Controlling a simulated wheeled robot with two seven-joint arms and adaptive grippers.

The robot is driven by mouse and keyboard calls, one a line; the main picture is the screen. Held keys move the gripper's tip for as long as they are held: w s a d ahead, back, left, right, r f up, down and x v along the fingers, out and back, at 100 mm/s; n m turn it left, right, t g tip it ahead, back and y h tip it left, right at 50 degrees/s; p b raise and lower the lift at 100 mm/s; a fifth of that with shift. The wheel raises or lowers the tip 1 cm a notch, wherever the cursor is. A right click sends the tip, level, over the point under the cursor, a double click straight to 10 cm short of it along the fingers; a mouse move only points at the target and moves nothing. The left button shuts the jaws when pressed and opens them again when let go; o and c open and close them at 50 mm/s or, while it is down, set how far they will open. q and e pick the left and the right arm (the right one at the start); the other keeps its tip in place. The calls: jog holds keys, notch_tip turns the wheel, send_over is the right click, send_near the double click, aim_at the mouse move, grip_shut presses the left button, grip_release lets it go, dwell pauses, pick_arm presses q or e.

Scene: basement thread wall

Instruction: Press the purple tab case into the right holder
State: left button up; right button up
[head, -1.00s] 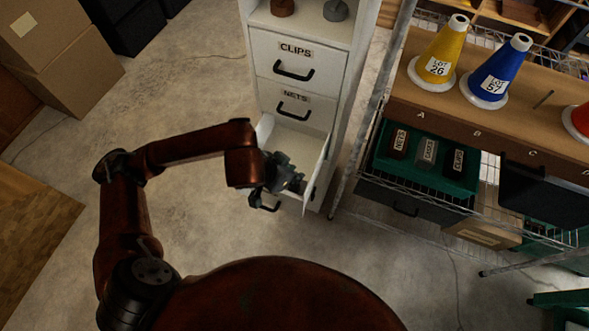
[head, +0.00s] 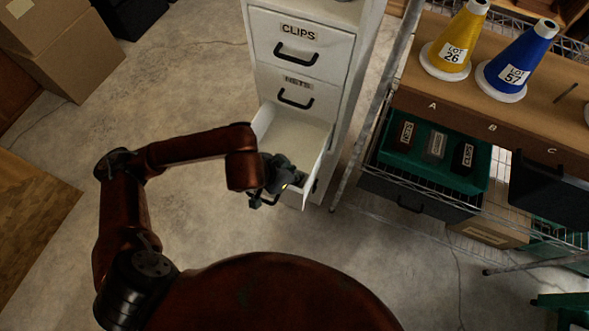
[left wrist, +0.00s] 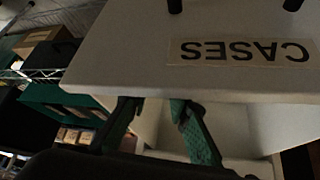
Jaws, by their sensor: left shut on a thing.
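An open white drawer (head: 296,136) juts from the cabinet. Its front, labelled CASES (left wrist: 240,52), fills the top of the left wrist view, upside down. My left gripper (head: 290,184) is at the drawer's front end, over the drawer. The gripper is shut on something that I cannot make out. No purple tab case is visible, and I cannot identify the right holder. My right gripper is out of view.
A green tray (head: 484,180) with several dark labelled blocks sits on a wire shelf to the right. Yellow (head: 455,38) and blue (head: 517,61) cones stand above it. Open floor lies left of the cabinet.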

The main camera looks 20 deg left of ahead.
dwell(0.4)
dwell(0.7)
pick_arm(q)
jog(key=shift+f+b, duration=0.3)
jog(key=shift+b, duration=0.2)
jog(key=shift+s, duration=0.1)
jog(key=o, duration=0.8)
jog(key=shift+f, duration=0.1)
jog(key=shift+o, duration=0.2)
jog(key=shift+s, duration=0.1)
